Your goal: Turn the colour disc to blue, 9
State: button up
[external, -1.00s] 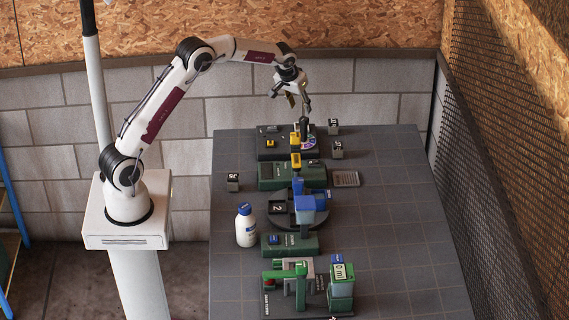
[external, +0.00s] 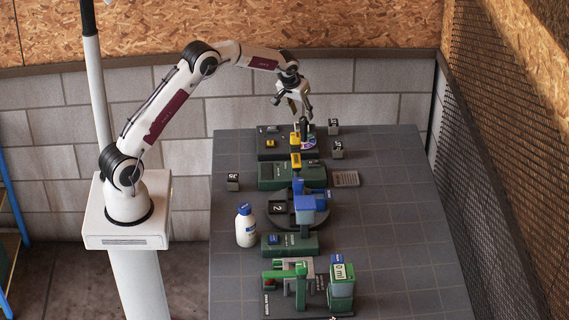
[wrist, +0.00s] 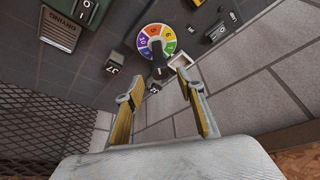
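The colour disc (wrist: 157,41) shows in the wrist view as a wheel of coloured, numbered segments with a dark knob (wrist: 159,68) at its edge nearest my gripper. In the external view the disc (external: 310,141) sits at the far end of the table, partly hidden behind a yellow and black part. My gripper (wrist: 162,99) is open and empty, its two fingers apart with the knob beyond the gap between them. In the external view my gripper (external: 306,118) hangs just above the disc. I cannot tell whether it touches the knob.
Green-based stations (external: 285,175), a white bottle (external: 246,228) and a green press-like device (external: 341,290) stand nearer the front. The table's right side (external: 400,220) is clear. A mesh wall (external: 485,180) borders the right.

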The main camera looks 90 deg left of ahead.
aim_at(302, 123)
jog(key=shift+x, duration=1.95)
grip_shut()
